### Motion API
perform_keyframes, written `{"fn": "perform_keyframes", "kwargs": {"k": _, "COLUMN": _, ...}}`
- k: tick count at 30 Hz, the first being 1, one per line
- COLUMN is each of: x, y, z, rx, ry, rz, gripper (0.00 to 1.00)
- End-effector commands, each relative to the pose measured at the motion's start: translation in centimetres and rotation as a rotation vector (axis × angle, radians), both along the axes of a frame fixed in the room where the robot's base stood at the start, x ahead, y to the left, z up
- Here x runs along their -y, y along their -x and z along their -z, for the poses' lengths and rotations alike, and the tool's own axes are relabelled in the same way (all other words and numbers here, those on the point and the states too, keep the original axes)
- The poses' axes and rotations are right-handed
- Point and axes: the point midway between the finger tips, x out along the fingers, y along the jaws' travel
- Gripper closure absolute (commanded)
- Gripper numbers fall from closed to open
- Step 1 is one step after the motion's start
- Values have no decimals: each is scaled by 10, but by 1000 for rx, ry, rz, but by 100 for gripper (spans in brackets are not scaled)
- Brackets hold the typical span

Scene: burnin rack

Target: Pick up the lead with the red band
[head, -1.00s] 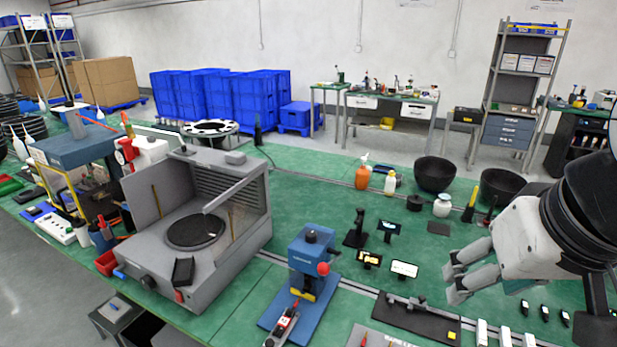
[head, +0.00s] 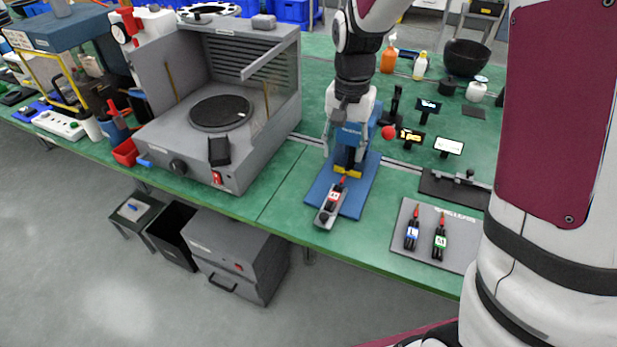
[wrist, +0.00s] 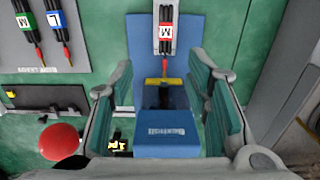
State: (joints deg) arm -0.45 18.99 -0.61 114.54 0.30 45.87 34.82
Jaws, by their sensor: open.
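The lead with the red band (head: 333,200) lies in a grey holder (head: 326,217) at the front of the blue bench press (head: 345,200). In the wrist view the lead (wrist: 165,38) is at top centre, its red tip pointing toward the press's yellow part. My gripper (head: 347,148) is over the press, behind the lead and apart from it. In the wrist view my gripper (wrist: 163,85) is open, with its fingers either side of the press and nothing held.
A lead with a blue band (head: 412,232) and one with a green band (head: 439,240) lie on a grey mat (head: 400,250) to the right. A grey turntable enclosure (head: 245,165) stands left. The press's red knob (head: 389,132) is close to my gripper. Green table is clear between enclosure and press.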

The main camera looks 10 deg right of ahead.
Motion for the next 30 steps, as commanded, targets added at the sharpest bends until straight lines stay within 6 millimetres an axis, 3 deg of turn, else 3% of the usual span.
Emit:
{"fn": "perform_keyframes", "kwargs": {"k": 8, "x": 0, "y": -4, "z": 31, "rx": -16, "ry": 1, "rz": 15, "gripper": 56}}
{"fn": "perform_keyframes", "kwargs": {"k": 16, "x": 0, "y": -4, "z": 80, "rx": -15, "ry": 0, "rz": 15, "gripper": 56}}
{"fn": "perform_keyframes", "kwargs": {"k": 25, "x": -1, "y": -4, "z": 102, "rx": -12, "ry": 0, "rz": 14, "gripper": 56}}
{"fn": "perform_keyframes", "kwargs": {"k": 30, "x": -3, "y": -3, "z": 126, "rx": -16, "ry": 0, "rz": 13, "gripper": 56}}
